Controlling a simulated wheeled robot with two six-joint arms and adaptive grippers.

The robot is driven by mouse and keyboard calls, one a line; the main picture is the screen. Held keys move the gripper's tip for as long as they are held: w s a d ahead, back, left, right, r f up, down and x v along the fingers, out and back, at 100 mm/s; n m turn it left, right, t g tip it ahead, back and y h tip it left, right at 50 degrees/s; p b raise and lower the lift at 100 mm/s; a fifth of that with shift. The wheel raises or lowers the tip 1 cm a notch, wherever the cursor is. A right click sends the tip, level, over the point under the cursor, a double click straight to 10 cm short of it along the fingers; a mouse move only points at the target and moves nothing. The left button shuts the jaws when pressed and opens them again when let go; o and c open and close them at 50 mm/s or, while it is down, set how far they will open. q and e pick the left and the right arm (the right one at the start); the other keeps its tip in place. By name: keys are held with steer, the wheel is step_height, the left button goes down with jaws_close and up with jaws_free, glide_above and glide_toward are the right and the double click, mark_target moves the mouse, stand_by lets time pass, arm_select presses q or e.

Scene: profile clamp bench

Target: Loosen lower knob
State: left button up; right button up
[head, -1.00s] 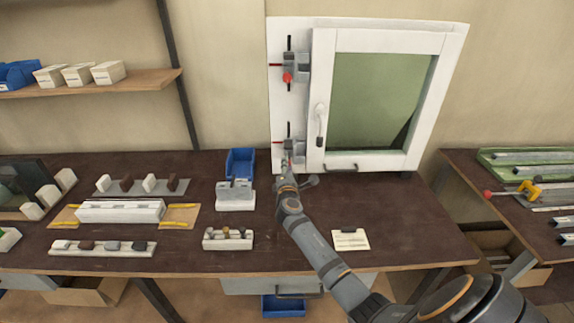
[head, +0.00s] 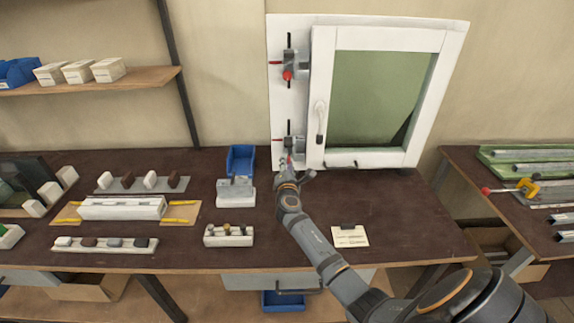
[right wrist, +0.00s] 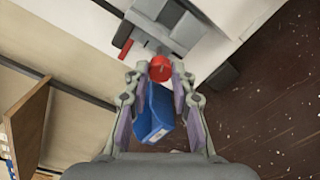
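The lower clamp (head: 296,144) sits on the white frame's left strip; its grey body also shows in the right wrist view (right wrist: 183,30). Its red lower knob (right wrist: 160,68) shows between my right fingertips in the right wrist view. My right gripper (right wrist: 160,70) is open around the knob, with a narrow gap on either side. In the head view my right gripper (head: 288,165) is at the lower clamp and mostly hides the knob. The upper clamp with its red knob (head: 287,76) sits above, apart from the gripper. My left gripper is not in view.
The white window frame (head: 412,160) with its handle (head: 320,118) stands right of the clamps. A blue bin (head: 241,160) and a grey-white fixture (head: 236,192) are left of my right arm. A paper card (head: 350,238) lies to its right. The bench's right part is mostly clear.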

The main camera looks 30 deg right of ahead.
steer(key=o, duration=0.4)
steer(key=shift+o, duration=0.2)
steer(key=v, duration=1.2)
